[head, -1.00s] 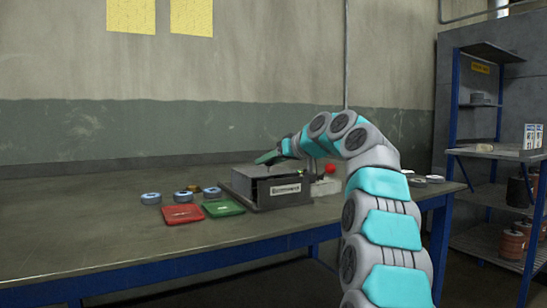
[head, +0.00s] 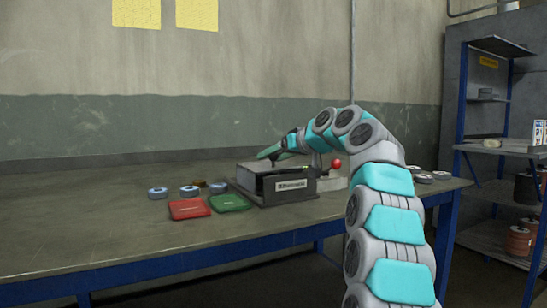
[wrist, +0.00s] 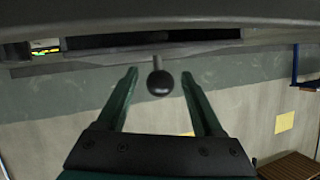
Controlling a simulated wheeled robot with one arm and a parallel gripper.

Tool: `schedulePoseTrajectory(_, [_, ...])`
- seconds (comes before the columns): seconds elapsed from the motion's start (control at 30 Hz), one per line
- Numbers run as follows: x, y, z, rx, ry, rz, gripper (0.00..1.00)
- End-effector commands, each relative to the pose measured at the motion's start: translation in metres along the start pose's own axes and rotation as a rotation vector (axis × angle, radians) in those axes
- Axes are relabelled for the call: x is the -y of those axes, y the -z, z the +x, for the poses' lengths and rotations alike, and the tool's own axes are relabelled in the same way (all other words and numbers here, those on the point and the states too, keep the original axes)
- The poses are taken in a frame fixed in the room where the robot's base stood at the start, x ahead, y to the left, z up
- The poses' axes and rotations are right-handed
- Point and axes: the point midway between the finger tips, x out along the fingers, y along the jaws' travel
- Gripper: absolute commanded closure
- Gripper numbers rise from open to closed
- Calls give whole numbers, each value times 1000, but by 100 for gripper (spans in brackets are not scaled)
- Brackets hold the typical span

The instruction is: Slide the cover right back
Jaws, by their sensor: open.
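A dark grey box (head: 287,195) with a pale label on its front stands on the bench in the head view. Its flat grey top (head: 262,168) appears to be the cover. My gripper (head: 268,153) is above the back of this top, its green fingers pointing left. In the wrist view my gripper (wrist: 160,75) is open, with a finger on either side of a black round knob (wrist: 160,84). The knob is on a short stem from the box's edge, and clear gaps show on both sides of it. The box interior is mostly hidden.
A red ball (head: 336,163) is at the box's right end, close under my arm. More discs (head: 423,178) lie at right. The bench's left is clear.

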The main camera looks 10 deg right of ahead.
Motion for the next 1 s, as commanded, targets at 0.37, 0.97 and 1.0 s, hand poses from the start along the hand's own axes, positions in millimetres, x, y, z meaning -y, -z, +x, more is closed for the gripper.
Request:
schedulePoseTrajectory(0.37, [0, 0, -50, -3, 0, 0, 31])
schedulePoseTrajectory(0.97, [0, 0, -75, -1, -2, 34, 31])
schedulePoseTrajectory(1.0, [0, 0, -75, -1, -3, 68, 31])
